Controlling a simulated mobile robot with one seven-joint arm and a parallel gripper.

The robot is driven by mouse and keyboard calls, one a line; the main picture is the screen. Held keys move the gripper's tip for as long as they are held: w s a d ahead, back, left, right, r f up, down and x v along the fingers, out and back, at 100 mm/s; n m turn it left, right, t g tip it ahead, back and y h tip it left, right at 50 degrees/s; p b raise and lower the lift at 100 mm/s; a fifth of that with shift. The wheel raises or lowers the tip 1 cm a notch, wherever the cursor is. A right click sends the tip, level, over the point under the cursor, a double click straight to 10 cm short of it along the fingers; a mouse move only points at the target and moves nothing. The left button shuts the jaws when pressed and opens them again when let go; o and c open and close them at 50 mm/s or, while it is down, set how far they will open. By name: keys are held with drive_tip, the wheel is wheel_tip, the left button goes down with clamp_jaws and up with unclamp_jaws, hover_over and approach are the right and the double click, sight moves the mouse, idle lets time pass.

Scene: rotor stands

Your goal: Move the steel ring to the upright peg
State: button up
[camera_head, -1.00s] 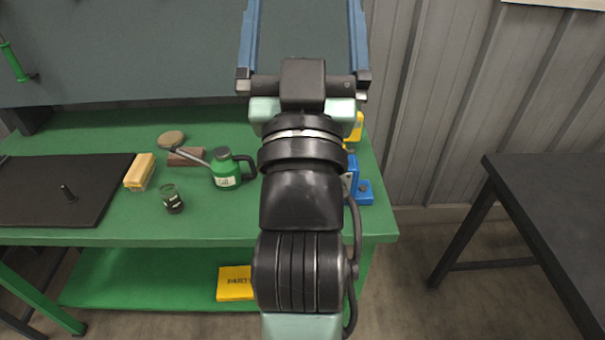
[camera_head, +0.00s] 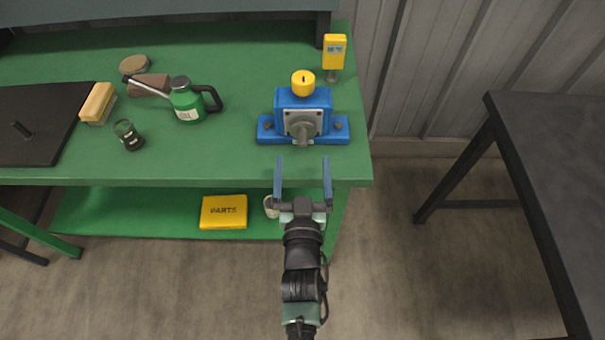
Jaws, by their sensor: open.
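A blue stand (camera_head: 303,105) with a yellow cap sits on the bench's right part. A grey round part (camera_head: 303,124) is on the stand's front, with a stub pointing toward me. My gripper (camera_head: 302,168) is open and empty at the bench's front edge. Its two blue fingers point at the stand, appearing just short of the grey part and spread wider than its stub.
A green oil can (camera_head: 187,101), a yellow-bristled brush (camera_head: 98,102) and a small dark jar (camera_head: 129,136) stand between the board and the blue stand. A yellow meter (camera_head: 334,54) is behind the stand. A dark table (camera_head: 560,170) is at right, beyond open floor.

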sight(303, 145)
drive_tip(key=w+b, duration=0.4)
drive_tip(key=w, duration=0.3)
drive_tip(key=shift+w+f+b, duration=0.1)
drive_tip(key=shift+f+b, duration=0.05)
drive_tip(key=shift+b, duration=0.2)
drive_tip(key=shift+w+b, duration=0.3)
drive_tip(key=shift+w, duration=0.25)
drive_tip(key=shift+r, duration=0.2)
drive_tip(key=c, duration=1.2)
drive_tip(key=shift+r, duration=0.1)
drive_tip(key=shift+s, duration=0.1)
drive_tip(key=shift+s+r+p, duration=0.1)
drive_tip(key=shift+s+p, duration=0.4)
drive_tip(key=shift+p, duration=0.25)
drive_tip(key=s+p, duration=0.3)
drive_tip(key=s, duration=0.1)
drive_tip(key=shift+s+p, duration=1.05)
drive_tip(key=shift+s, duration=0.65)
